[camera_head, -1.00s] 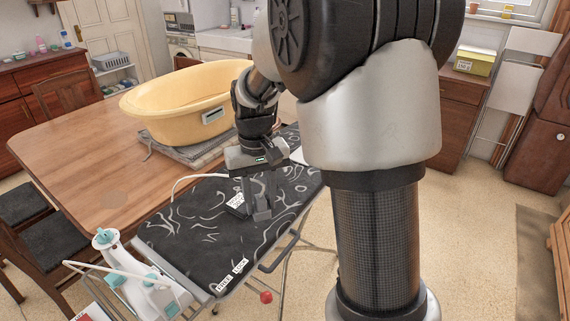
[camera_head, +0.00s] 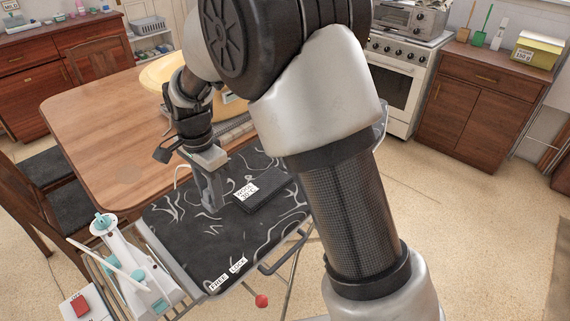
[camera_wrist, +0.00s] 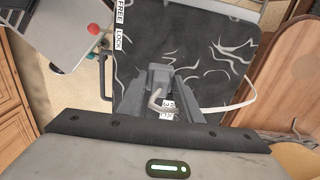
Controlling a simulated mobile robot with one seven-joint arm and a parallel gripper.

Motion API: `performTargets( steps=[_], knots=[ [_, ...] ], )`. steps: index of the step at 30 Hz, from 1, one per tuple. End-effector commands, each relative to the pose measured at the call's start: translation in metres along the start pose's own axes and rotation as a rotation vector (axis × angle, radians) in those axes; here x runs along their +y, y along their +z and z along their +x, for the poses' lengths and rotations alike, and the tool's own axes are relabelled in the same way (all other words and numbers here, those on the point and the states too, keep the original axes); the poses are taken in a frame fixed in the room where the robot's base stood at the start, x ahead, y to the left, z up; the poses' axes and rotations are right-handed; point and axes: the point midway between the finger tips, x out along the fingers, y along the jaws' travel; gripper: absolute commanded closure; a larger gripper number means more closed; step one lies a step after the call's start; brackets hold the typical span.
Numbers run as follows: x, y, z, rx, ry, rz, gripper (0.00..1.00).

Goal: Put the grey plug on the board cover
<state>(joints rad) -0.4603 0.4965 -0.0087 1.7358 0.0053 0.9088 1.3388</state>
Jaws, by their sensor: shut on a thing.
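The grey plug (camera_wrist: 160,76) is between the fingers of my gripper (camera_wrist: 163,84) in the wrist view, with a white cord running from it. My gripper is shut on it. In the head view my gripper (camera_head: 209,206) points down low at the board cover (camera_head: 200,241), left of a dark labelled item. The cover is black with white squiggles, also seen in the wrist view (camera_wrist: 205,42). The plug is hard to make out in the head view. I cannot tell whether it touches the cover.
The dark item (camera_head: 270,194) lies on the cover with a white wool label. A white-and-teal iron (camera_head: 128,262) stands at the board's near left end. A wooden table (camera_head: 100,125) with a yellow tub (camera_head: 160,74) is behind. The cover's near part is clear.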

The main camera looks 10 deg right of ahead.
Motion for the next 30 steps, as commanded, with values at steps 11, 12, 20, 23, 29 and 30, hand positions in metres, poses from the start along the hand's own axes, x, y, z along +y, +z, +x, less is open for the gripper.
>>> performTargets(
  steps=[11, 12, 20, 23, 29, 30],
  knots=[
    [-0.002, 0.006, 0.041, -0.001, 0.005, 0.037, 0.9],
    [-0.002, 0.006, 0.048, -0.001, 0.005, 0.037, 0.9],
    [-0.002, 0.006, 0.071, -0.001, 0.002, 0.036, 0.9],
    [-0.002, 0.006, 0.085, -0.001, 0.004, 0.035, 0.9],
    [-0.003, 0.006, 0.102, -0.001, 0.001, 0.035, 0.9],
    [-0.003, 0.006, 0.102, 0.0, 0.0, 0.035, 0.9]
  ],
)
